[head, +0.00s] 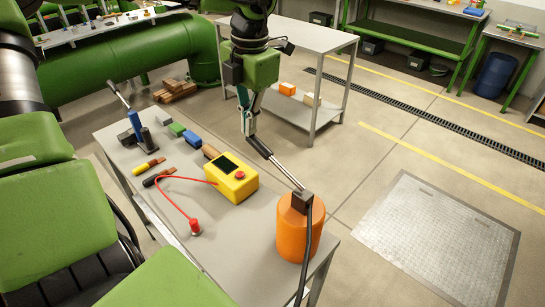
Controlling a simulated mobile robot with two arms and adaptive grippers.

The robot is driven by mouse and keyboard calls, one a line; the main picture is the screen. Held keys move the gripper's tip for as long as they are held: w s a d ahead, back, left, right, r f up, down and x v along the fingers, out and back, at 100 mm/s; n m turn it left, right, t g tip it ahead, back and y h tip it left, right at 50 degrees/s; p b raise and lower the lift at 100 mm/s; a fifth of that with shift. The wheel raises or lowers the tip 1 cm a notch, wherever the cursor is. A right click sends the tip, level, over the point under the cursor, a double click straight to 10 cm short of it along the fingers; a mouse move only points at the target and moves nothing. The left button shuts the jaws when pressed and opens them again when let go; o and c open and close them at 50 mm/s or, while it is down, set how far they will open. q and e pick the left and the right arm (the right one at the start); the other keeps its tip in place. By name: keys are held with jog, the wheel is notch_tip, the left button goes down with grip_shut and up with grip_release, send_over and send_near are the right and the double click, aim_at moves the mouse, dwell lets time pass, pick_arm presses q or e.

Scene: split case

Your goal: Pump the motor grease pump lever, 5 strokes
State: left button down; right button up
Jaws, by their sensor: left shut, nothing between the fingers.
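An orange cylindrical pump (290,235) with a dark head stands at the near right end of the grey workbench (245,265). Its metal lever (282,170) slopes up to the left and ends in a black grip (259,147). My left gripper (248,130) is shut and empty, pointing down at the upper end of the black grip. It looks close to the grip or touching it; I cannot tell which. A smaller blue device (136,124) with its own raised lever (121,99) stands at the bench's far left. My right gripper is not in view.
A yellow box with a red button (236,184) and a red cable (172,200) lie mid-bench. A black hose (308,250) runs down from the pump head. Tools and small blocks (178,129) lie to the left. A grey shelf table (312,36) stands behind.

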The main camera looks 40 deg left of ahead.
pick_arm(q)
notch_tip(320, 180, down, 8)
jog(key=b, duration=0.6)
jog(key=shift+a+r, duration=0.15)
jog(key=shift+a, duration=0.15)
dwell(0.6)
jog(key=shift+d+r+p, duration=0.1)
jog(key=shift+r+p, duration=0.85)
jog(key=shift+r, duration=0.8)
jog(key=shift+d+r+p, duration=0.15)
jog(key=shift+r+p, duration=0.9)
jog(key=shift+r, duration=0.65)
jog(key=shift+r+p, duration=0.7)
jog(key=shift+r, duration=0.35)
jog(key=shift+d, duration=0.1)
jog(key=shift+f, duration=0.1)
